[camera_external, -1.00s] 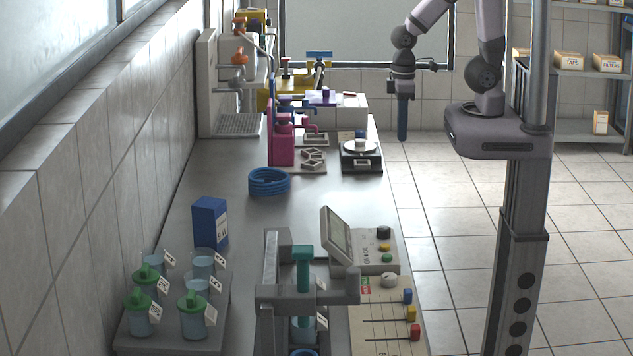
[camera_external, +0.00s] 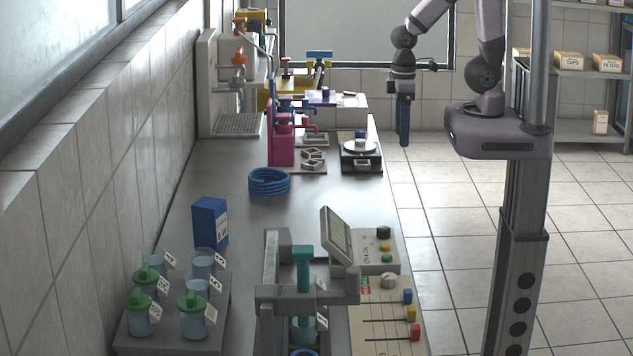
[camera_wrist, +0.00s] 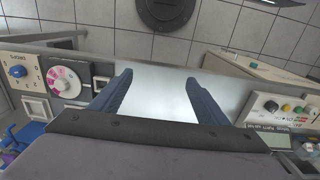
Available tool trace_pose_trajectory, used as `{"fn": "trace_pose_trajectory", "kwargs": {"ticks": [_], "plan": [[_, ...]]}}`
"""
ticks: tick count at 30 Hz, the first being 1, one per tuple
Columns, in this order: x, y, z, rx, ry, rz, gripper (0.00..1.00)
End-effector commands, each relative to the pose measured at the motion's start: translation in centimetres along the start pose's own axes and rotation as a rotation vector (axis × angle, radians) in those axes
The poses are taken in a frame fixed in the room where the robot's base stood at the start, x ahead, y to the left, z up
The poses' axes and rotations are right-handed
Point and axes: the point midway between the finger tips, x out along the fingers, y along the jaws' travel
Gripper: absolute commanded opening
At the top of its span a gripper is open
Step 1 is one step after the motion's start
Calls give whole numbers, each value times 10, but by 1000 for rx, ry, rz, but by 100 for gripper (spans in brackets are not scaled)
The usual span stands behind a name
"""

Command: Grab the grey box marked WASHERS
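I cannot make out a grey box marked WASHERS in either view. Small boxes with labels stand on the shelf at the right, among them one reading TAPS (camera_external: 569,61) and one that seems to read FILTERS (camera_external: 607,64); they look tan, not grey.
The shelf rack (camera_external: 585,130) stands at the right.

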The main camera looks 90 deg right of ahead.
Motion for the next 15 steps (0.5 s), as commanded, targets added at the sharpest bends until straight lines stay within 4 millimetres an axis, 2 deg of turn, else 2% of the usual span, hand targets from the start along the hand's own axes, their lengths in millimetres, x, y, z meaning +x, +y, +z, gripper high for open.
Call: {"fn": "trace_pose_trajectory", "kwargs": {"ticks": [10, 15], "plan": [[-4, -1, -1, 4, 0, -2, 69], [-30, -6, -10, 43, -4, -21, 69]]}}
